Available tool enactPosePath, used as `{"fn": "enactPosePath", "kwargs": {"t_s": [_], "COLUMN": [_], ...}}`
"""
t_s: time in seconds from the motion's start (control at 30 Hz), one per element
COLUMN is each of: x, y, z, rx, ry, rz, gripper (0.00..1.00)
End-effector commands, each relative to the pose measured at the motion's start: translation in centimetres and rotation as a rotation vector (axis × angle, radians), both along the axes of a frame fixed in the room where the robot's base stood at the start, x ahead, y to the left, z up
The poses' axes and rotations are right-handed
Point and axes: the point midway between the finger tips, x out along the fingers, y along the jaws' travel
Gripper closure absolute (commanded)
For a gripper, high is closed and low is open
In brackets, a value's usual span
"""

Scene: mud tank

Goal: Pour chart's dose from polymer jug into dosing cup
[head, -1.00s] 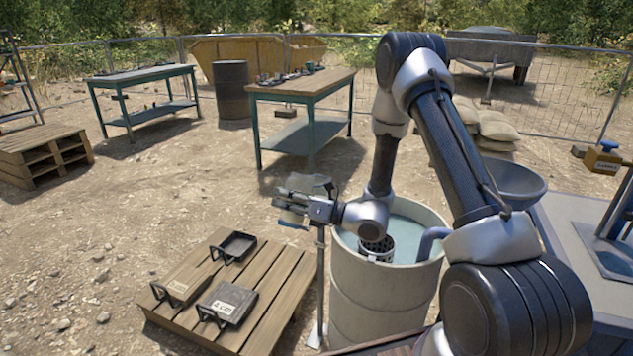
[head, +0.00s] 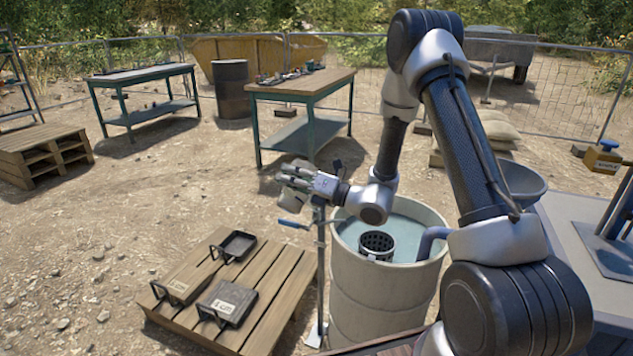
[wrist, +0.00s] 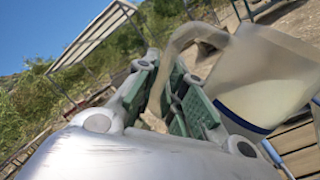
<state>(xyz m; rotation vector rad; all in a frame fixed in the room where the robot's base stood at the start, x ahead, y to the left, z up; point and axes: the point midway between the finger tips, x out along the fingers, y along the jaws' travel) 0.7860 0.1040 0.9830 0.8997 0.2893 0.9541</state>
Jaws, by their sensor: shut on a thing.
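My gripper (head: 302,175) is shut on the handle of the pale, translucent polymer jug (wrist: 262,85). In the wrist view the green-padded fingers (wrist: 182,100) close around the handle, and the jug looks tilted, with a dark blue band near its lower edge. In the head view the small, pale jug (head: 291,200) hangs at the gripper, left of the drum and above the ground. Its mouth and liquid level cannot be made out. I cannot make out the dosing cup or the chart in either view.
A pale drum (head: 385,300) of water with a dark strainer basket (head: 376,240) stands right of the gripper. A stand with a blue handle (head: 292,223) is just below the jug. A workbench (head: 300,88) stands behind.

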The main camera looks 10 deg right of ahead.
Motion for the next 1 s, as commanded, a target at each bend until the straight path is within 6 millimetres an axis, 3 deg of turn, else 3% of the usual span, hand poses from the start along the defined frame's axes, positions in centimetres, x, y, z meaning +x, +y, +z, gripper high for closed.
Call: {"fn": "enactPosePath", "kwargs": {"t_s": [1.0], "x": [0.9], "y": [-0.8], "z": [2.0], "rx": [0.11], "ry": [0.118], "rz": [0.001], "gripper": [1.0]}}
